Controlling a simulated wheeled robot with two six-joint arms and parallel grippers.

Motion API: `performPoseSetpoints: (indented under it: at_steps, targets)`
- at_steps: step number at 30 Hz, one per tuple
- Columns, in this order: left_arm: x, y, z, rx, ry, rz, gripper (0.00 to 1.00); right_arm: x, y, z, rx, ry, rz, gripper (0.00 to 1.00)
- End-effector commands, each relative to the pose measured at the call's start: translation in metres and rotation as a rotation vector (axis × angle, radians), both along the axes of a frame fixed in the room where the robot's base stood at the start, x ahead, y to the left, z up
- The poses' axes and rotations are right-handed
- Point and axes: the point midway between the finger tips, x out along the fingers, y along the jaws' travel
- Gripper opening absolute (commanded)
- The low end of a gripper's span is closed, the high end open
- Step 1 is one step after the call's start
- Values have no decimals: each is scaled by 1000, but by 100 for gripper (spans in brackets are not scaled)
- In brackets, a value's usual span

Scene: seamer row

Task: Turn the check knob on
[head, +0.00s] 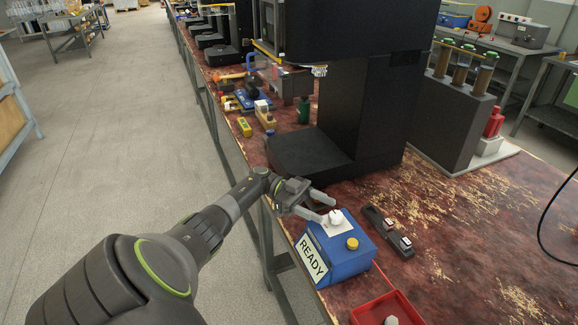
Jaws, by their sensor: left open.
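The check knob (335,216) is a small white knob on a white plate on top of a blue box (345,262) marked READY. The box stands on the worn red-brown bench near its left edge, and a yellow button (352,243) sits beside the plate. My left gripper (327,208) is open, with its two fingers reaching right to the knob. One finger lies on the near side and one on the far side; I cannot tell whether they touch it. My right gripper does not show.
A dark strip with small switches (388,231) lies right of the box. A red tray (387,309) is at the front. A large black machine (362,110) stands behind. The bench's right part (470,240) is mostly clear.

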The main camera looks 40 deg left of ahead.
Motion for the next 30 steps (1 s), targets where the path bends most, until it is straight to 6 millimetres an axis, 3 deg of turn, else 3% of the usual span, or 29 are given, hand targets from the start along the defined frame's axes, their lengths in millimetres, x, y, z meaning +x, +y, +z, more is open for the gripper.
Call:
performPoseSetpoints:
  at_steps: [6, 15, 30]
  targets:
    - [-9, 56, -5, 2, -1, 5, 54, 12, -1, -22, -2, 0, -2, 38]
    - [-19, 111, -5, 0, -3, 4, 54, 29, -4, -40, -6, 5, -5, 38]
    - [-20, 120, -2, 0, -3, 3, 54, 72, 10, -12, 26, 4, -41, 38]
